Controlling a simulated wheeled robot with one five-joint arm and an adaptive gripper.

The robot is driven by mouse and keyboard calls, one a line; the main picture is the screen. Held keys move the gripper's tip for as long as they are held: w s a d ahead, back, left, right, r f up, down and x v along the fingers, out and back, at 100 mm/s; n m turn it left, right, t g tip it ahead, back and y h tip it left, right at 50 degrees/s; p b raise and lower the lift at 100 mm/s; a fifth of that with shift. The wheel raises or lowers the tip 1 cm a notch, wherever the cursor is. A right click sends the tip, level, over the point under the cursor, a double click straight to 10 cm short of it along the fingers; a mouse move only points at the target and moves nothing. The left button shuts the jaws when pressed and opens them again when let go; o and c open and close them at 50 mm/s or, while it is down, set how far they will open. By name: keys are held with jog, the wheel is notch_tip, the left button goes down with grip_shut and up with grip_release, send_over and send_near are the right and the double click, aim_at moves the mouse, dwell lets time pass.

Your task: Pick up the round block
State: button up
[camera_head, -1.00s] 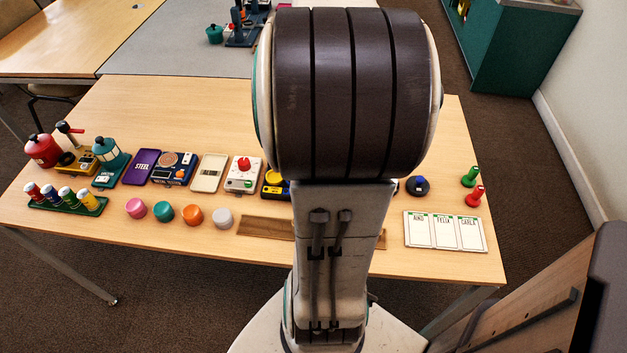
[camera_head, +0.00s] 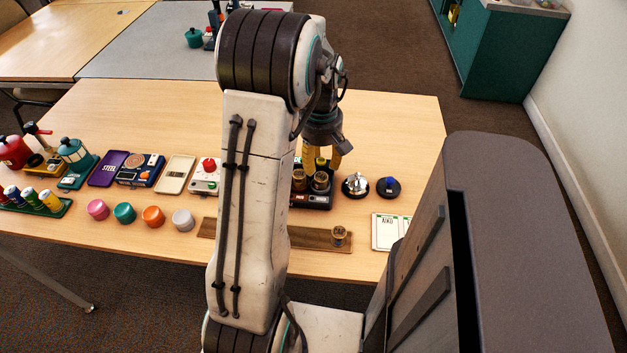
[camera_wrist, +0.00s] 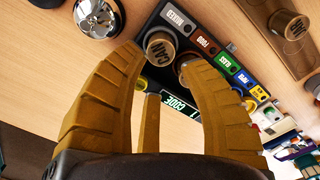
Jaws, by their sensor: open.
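Several round wooden blocks show. One block marked CAN (camera_wrist: 158,48) stands on the dark sorting board (camera_wrist: 150,22), and a second round block (camera_wrist: 185,64) is beside it, partly behind my right fingertip. Another round block (camera_wrist: 288,24) stands on the wooden rail, also seen in the head view (camera_head: 339,236). I cannot tell which one the task means. My gripper (camera_wrist: 163,60) is open, its yellow fingers spread with the CAN block showing between the tips. In the head view my gripper (camera_head: 324,158) hangs over the board (camera_head: 312,200); contact cannot be told.
A silver bell (camera_head: 355,185) and a dark disc with a blue knob (camera_head: 388,187) stand right of the board. White cards (camera_head: 385,232) lie at the front right. The wooden rail (camera_head: 300,237) runs along the front. Coloured round pieces (camera_head: 125,213) and several devices fill the left.

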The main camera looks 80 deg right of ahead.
aim_at(321, 176)
jog(key=shift+a+f+p, duration=0.15)
jog(key=shift+f+p, duration=0.3)
jog(key=shift+f, duration=2.65)
jog(key=shift+c, duration=0.2)
jog(key=c, duration=0.5)
